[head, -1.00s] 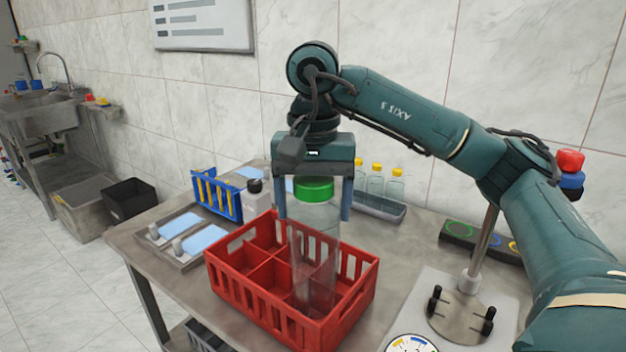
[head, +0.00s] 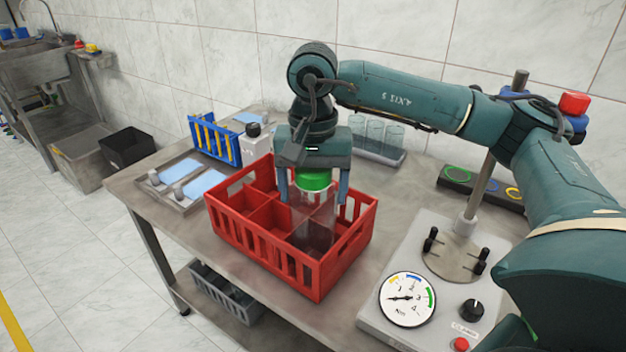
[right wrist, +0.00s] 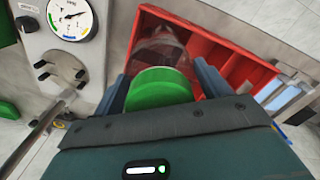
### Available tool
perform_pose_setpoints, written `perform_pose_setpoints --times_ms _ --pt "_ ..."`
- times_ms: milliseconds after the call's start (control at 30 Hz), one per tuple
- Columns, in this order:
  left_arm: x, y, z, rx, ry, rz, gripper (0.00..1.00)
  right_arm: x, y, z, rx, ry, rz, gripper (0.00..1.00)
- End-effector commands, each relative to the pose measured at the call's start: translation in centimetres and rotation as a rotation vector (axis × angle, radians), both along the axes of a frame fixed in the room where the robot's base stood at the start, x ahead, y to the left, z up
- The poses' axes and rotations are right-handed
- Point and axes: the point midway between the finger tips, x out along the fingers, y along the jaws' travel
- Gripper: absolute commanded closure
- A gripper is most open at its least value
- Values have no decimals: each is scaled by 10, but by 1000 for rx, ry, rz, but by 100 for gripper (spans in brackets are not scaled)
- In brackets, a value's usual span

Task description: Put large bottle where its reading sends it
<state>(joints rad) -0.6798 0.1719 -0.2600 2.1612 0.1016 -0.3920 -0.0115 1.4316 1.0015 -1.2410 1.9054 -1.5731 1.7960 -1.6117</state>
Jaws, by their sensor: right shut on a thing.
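The large bottle (head: 316,232) is clear with a green cap (head: 314,180). It stands upright with its lower part inside a right-hand compartment of the red divided crate (head: 322,281). Whether its base touches the crate floor is hidden. My right gripper (head: 314,188) is shut on the bottle near the cap, pointing down. The right wrist view shows the green cap (right wrist: 159,88) between the fingers. The torque gauge (head: 407,312) has yellow, blue and green bands. Its needle appears to point left, near the low end. My left gripper is not in view.
A dark strip with coloured rings (head: 457,174) lies behind the tester post (head: 484,185). A blue rack (head: 216,141), a white bottle (head: 256,148), trays (head: 178,205) and a tray of clear bottles (head: 376,154) stand around the crate. The left crate compartments look empty.

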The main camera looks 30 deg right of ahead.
Motion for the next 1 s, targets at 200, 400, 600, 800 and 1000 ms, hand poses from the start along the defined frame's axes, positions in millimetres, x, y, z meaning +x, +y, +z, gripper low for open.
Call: perform_pose_setpoints --times_ms 200,400,600,800,1000 --pt "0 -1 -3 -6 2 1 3 0 0 -2 0 0 0 22" --pt "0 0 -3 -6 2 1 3 0 0 -2 0 0 0 5" --pt "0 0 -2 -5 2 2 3 0 0 -2 1 1 0 3" --pt "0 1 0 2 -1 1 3 1 1 7 1 -2 0 3" --pt "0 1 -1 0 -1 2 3 1 1 46 2 -4 0 3"
